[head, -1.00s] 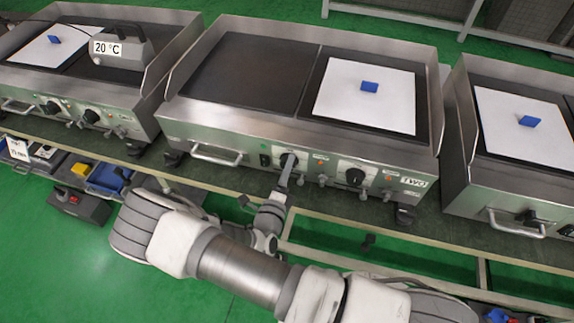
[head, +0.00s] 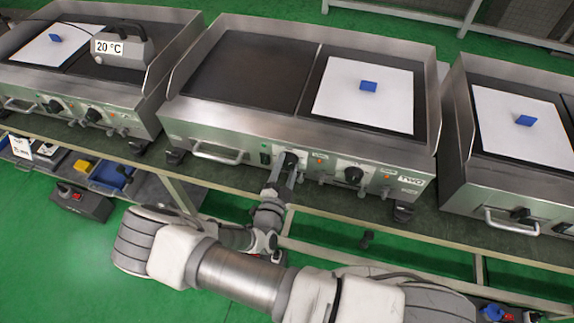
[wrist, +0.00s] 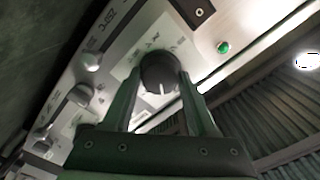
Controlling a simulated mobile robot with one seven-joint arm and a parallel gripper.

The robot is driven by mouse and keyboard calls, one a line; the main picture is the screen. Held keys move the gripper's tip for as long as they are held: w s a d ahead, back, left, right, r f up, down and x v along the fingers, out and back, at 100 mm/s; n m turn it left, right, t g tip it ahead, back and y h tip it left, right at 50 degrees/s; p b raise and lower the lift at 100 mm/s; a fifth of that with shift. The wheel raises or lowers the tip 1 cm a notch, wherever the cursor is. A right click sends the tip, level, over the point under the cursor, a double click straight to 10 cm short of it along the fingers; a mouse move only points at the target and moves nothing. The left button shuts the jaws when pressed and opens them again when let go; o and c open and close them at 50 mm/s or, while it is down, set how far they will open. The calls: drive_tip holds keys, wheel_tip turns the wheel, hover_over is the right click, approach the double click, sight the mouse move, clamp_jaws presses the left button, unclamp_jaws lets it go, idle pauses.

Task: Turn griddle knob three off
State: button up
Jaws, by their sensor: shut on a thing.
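The middle griddle (head: 300,130) carries a "TWO" label and has two black knobs on its front panel. My gripper (head: 287,172) is at the left black knob (head: 291,158), reaching up to it from below. In the wrist view my gripper (wrist: 160,88) has one finger on each side of this knob (wrist: 158,68) and is shut on it. A white pointer line shows on the knob's face; the printed marks around it are too blurred to read. The right black knob (head: 353,175) is untouched.
A green lamp (wrist: 223,47) shows beside the held knob in the wrist view. A metal handle (head: 218,153) juts out left of the knob. White sheets with blue blocks (head: 368,86) lie on the griddles.

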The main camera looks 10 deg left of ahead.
drive_tip(key=n, duration=0.6)
drive_tip(key=shift+a+n, duration=0.1)
drive_tip(key=shift+n, duration=0.3)
idle(0.4)
drive_tip(key=o, duration=1.4)
drive_tip(key=shift+c, duration=0.2)
drive_tip(key=s+a, duration=0.2)
drive_tip(key=s, duration=1.5)
drive_tip(key=shift+s+a, duration=0.15)
drive_tip(key=shift+a, duration=0.05)
